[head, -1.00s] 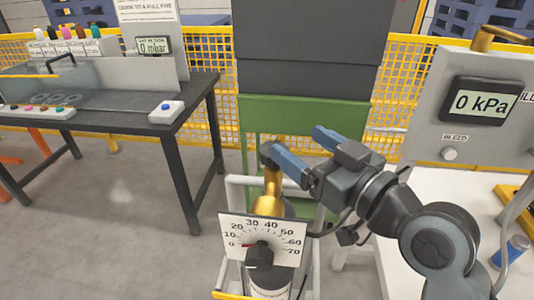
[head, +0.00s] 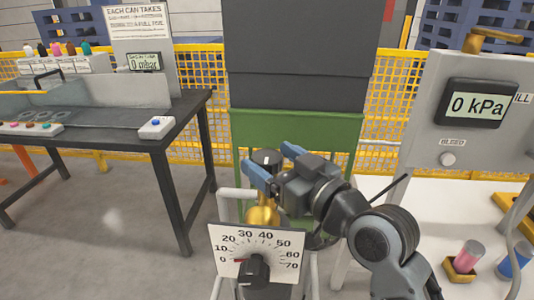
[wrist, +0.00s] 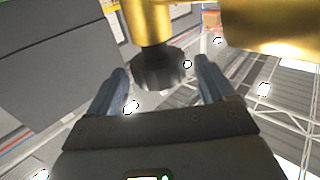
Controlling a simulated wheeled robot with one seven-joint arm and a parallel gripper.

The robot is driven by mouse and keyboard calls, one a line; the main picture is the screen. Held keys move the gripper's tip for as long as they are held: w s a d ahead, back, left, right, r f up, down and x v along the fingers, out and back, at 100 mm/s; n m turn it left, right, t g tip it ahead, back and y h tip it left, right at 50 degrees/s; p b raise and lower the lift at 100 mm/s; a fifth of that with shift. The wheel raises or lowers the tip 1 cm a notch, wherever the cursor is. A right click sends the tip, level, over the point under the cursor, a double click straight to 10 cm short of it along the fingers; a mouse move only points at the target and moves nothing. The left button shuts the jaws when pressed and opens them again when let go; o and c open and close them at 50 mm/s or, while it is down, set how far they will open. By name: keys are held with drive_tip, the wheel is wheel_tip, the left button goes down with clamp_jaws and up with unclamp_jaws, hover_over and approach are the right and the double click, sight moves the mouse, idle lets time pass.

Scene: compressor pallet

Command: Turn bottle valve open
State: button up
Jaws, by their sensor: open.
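The brass bottle valve (head: 262,215) stands upright behind a dial plate, with a dark round handwheel (head: 266,157) on top. In the wrist view the ribbed black handwheel (wrist: 158,72) lies between the two fingertips, on the end of the brass body (wrist: 150,22). My gripper (head: 273,164) is open at the handwheel, one blue-grey finger on each side. In the wrist view my gripper (wrist: 164,76) shows gaps beside the wheel; contact is not clear. The bottle below is mostly hidden.
The dial plate (head: 228,262) has a black knob (head: 254,271) and its pointer near 0. A panel (head: 428,115) at right reads 0 kPa. A dark bench (head: 190,117) stands left, and a green and grey machine (head: 297,130) stands behind the valve.

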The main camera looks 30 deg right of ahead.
drive_tip(key=shift+w+a, duration=0.2)
drive_tip(key=shift+w, duration=0.75)
drive_tip(key=shift+c, duration=0.2)
drive_tip(key=c, duration=0.9)
